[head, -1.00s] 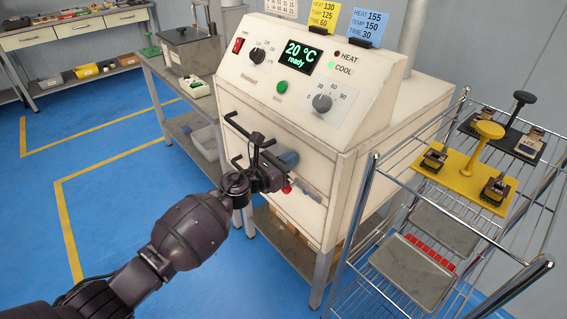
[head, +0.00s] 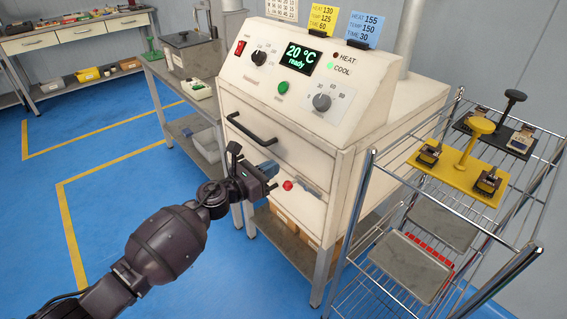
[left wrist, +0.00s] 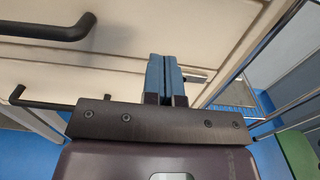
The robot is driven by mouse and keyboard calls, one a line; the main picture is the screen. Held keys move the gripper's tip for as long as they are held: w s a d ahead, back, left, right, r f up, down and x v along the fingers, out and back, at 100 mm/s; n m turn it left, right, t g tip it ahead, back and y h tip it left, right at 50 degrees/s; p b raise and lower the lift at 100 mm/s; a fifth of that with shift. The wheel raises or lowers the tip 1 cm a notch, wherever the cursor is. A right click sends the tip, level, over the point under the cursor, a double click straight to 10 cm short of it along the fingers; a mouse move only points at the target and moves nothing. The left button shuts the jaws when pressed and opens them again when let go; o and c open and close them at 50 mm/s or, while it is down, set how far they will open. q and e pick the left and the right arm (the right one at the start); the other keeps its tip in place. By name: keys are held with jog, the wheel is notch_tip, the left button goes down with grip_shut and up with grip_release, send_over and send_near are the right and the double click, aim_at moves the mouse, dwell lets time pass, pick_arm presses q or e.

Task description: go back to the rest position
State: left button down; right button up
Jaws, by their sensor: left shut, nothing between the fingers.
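My left gripper (head: 268,170) is in front of the lower part of the cream oven (head: 300,146), left of a red knob (head: 287,185). In the left wrist view its two blue fingers (left wrist: 164,76) are closed together with nothing between them. A black bar handle (head: 250,130) crosses the oven front above the gripper. In the left wrist view two dark handles show, one at the top left (left wrist: 50,31) and one lower left (left wrist: 45,102). The oven display (head: 303,56) reads 20 °C, ready, and the COOL lamp is green. My right gripper is not in view.
A wire rack (head: 400,175) at the right holds a yellow plate (head: 455,172) and a dark plate with clamped parts, and grey trays below. A side table (head: 185,73) stands left of the oven. The blue floor (head: 110,200) at the left is clear.

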pick_arm(q)
jog(key=v, duration=0.7)
jog(key=shift+f, duration=0.1)
